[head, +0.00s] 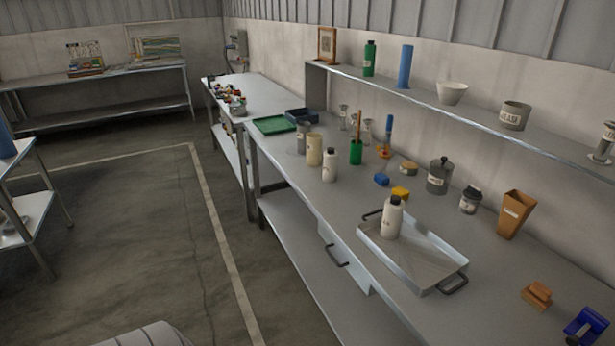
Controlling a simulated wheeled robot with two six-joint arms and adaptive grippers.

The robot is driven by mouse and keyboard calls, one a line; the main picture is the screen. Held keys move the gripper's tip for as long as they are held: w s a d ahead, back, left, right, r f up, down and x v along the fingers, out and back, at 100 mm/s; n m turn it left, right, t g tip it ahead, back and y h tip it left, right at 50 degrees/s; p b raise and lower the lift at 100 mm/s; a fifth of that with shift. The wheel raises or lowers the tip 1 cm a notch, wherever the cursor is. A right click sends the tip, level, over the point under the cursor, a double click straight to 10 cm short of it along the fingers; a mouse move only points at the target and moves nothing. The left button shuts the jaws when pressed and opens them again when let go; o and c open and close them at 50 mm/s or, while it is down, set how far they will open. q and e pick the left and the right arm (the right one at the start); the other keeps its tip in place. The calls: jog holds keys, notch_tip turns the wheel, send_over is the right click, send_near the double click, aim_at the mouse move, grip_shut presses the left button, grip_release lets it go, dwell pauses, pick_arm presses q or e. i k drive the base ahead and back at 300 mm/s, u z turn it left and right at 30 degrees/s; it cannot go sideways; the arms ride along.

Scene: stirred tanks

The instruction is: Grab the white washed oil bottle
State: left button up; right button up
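A white bottle (391,219) with a dark cap stands upright in a shallow metal tray (440,262) on the long workbench. A second white bottle (329,168) with a dark cap stands upright farther back on the same bench, beside a cream container (314,150). The bottle in the tray has a small label mark, too small to read. I cannot tell which of the two is the washed oil bottle. Neither of my grippers shows in the head view.
A shelf (430,101) runs along the wall above. Open floor (120,240) lies left of the bench.

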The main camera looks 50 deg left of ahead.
aim_at(329, 155)
jog(key=z, duration=0.25)
jog(key=k, duration=0.2)
jog(key=u, duration=1.15)
jog(key=i, duration=0.85)
jog(key=u, duration=1.95)
jog(key=i, duration=0.85)
jog(key=z, duration=2.7)
